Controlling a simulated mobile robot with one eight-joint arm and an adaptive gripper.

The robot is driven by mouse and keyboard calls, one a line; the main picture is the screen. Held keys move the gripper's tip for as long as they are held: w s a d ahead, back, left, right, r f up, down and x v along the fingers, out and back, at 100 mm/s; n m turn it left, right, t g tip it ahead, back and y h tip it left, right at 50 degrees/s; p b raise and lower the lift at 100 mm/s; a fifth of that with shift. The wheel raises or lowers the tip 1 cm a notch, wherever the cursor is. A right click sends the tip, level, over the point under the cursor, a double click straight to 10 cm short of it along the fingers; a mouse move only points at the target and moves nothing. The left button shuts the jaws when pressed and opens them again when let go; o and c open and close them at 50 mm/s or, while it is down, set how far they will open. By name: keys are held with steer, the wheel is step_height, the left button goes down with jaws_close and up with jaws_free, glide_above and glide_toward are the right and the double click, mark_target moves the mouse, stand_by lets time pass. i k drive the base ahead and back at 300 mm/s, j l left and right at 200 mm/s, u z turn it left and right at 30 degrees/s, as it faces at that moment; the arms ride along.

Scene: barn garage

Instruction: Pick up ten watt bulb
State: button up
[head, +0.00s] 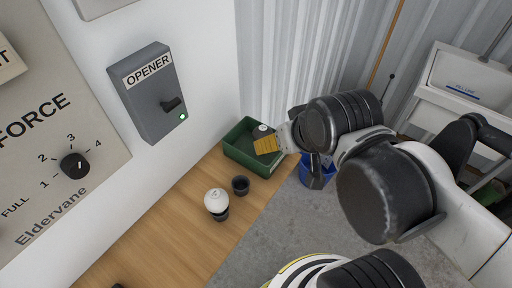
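A white round bulb (216,200) sits upright in a dark holder on the wooden bench, with small marks on it that I cannot read. A second white rounded top, perhaps another bulb (263,127), shows at the far side of the green tray (238,160). I cannot tell which one is ten watt. My gripper (303,158) is just right of the tray, seen from the side. Its fingers are partly hidden by its own body, and I cannot see how far apart they are. A yellow card or label (267,145) shows beside it, over the tray.
A dark empty-looking cup (240,185) stands between the bulb and the tray. The wooden bench (165,235) is mostly clear at the front. A blue bin (317,172) is below my gripper. An opener box (147,92) juts from the wall at left.

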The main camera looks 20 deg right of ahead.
mark_target(216, 199)
steer(key=k+j+z, duration=0.35)
steer(key=k, duration=0.4)
steer(key=k+j+z, duration=0.2)
steer(key=k, duration=0.2)
